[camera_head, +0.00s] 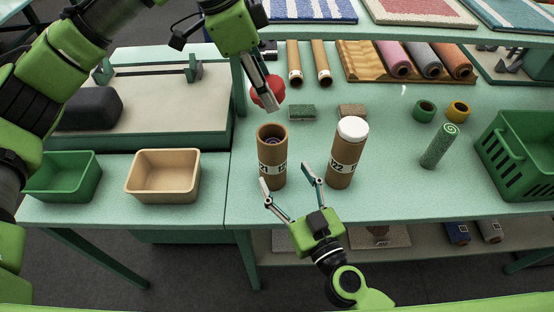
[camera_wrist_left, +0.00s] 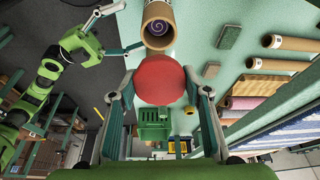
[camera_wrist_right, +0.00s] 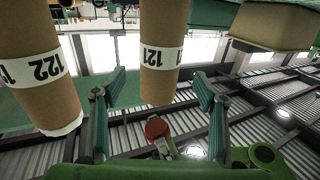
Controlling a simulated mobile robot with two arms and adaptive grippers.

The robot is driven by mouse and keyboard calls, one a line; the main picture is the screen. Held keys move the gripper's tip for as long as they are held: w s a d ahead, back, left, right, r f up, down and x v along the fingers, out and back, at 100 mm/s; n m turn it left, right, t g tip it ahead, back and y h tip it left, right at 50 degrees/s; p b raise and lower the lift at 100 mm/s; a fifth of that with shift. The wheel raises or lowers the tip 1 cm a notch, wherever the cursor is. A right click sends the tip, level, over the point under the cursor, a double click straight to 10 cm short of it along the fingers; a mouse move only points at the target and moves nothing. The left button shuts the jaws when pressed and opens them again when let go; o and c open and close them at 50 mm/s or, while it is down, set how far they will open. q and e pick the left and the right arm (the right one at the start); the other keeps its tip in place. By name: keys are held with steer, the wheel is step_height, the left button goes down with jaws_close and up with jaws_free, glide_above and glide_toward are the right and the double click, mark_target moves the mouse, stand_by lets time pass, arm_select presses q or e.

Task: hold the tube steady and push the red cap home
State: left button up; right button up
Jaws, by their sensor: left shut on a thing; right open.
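The brown cardboard tube marked 121 (camera_head: 271,165) stands upright on the table, its top open with a purple spiral roll inside. My left gripper (camera_head: 269,101) is shut on the red cap (camera_head: 267,88), held above the tube and apart from it. In the left wrist view the red cap (camera_wrist_left: 160,80) sits between the fingers, with the tube's open mouth (camera_wrist_left: 158,27) beyond it. My right gripper (camera_head: 286,176) is open in front of the tube. In the right wrist view the tube (camera_wrist_right: 162,50) stands between the spread fingers; no contact shows.
A second tube marked 122 (camera_head: 342,165) with a white cap stands close to the right. A green crate (camera_head: 520,150), a green roll (camera_head: 439,147) and tape rings (camera_head: 424,110) lie further right. Green (camera_head: 65,178) and tan bins (camera_head: 163,180) stand left.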

mark_target(278, 164)
steer(key=x, duration=0.8)
steer(key=shift+w+a, duration=0.1)
steer(key=shift+w, duration=0.05)
steer(key=c, duration=1.3)
arm_select(q)
steer(key=f+y, duration=0.1)
steer(key=d+f+y, duration=0.1)
steer(key=f+y, duration=0.1)
steer(key=shift+d, duration=0.1)
arm_select(e)
steer(key=shift+o, duration=0.2)
arm_select(q)
steer(key=shift+w+f+y, duration=0.15)
steer(key=shift+f+y, duration=0.25)
steer(key=shift+y, duration=0.1)
steer(key=shift+f, duration=2.8)
